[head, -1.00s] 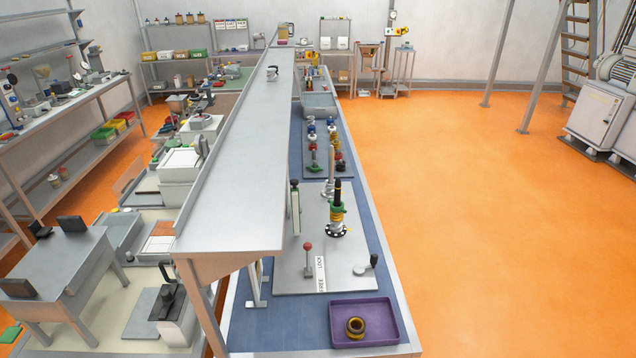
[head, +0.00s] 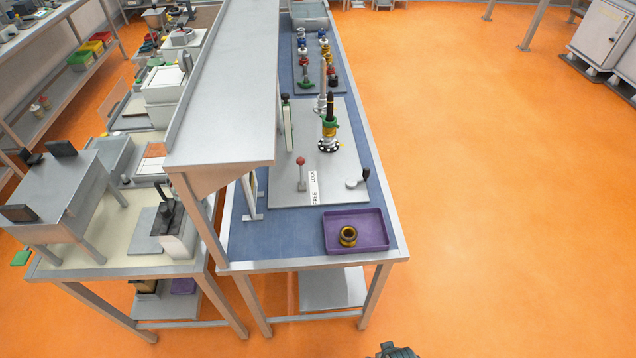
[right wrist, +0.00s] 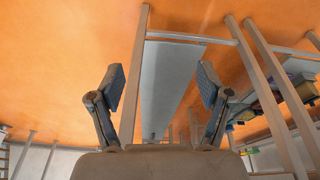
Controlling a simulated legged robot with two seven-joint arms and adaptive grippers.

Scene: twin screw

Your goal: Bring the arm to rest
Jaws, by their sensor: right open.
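My right gripper (right wrist: 161,80) is open and empty in the right wrist view, its two blue-padded fingers spread wide apart. Between and beyond the fingers are table legs and a grey lower shelf (right wrist: 165,80), with orange floor around them. In the head view only a dark tip of my own body shows at the bottom edge, in front of the bench, apart from it; I cannot tell which part it is. My left gripper is in neither view.
The workbench (head: 235,235) carries a purple tray (head: 375,245) with a brass and black ring (head: 348,236), and a grey plate (head: 330,185) with a lever and a black-topped threaded post (head: 329,125). An overhead shelf (head: 235,80) covers its left side.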

